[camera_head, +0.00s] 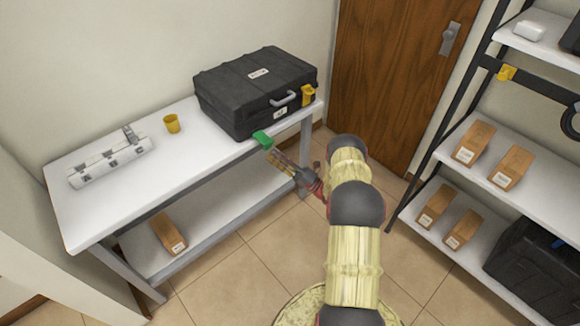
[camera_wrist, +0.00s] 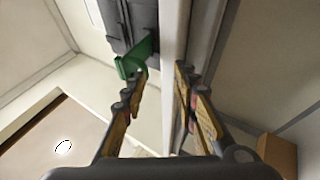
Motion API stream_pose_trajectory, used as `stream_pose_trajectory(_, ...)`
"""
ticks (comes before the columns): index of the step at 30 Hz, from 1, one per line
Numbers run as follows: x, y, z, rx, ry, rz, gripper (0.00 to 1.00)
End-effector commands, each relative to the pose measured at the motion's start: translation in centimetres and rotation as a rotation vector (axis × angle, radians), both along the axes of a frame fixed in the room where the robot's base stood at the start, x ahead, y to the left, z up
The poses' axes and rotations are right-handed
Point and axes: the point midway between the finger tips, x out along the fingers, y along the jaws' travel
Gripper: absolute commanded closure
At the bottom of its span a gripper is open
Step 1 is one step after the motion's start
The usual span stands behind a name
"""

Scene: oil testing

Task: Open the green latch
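A black case (camera_head: 255,85) stands closed on the white table. The green latch (camera_head: 262,137) sits low at the left end of the case's front, near the table's front edge. It also shows in the wrist view (camera_wrist: 132,60), sticking out from the dark case. My gripper (camera_head: 271,157) is just in front of and below the green latch in the head view. In the wrist view my gripper (camera_wrist: 161,78) is open with nothing held. Its left fingertip is close beside the latch; I cannot tell whether they touch. The table edge shows between the fingers.
A yellow latch (camera_head: 308,96) and grey handle (camera_head: 284,99) are on the case front. A yellow cup (camera_head: 172,124) and a white rack-like item (camera_head: 110,162) stand left on the table (camera_head: 170,185). A shelf unit (camera_head: 480,205) with boxes stands right. Floor between is clear.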

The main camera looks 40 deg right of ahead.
Motion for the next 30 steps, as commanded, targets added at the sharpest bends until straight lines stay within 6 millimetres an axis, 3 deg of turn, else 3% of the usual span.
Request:
stream_pose_trajectory(18,-5.5,-2.9,-3.3,-0.002,-0.009,0.002,0.72)
stream_pose_trajectory(30,-6.9,-3.6,-4.2,-0.001,-0.009,0.003,0.72)
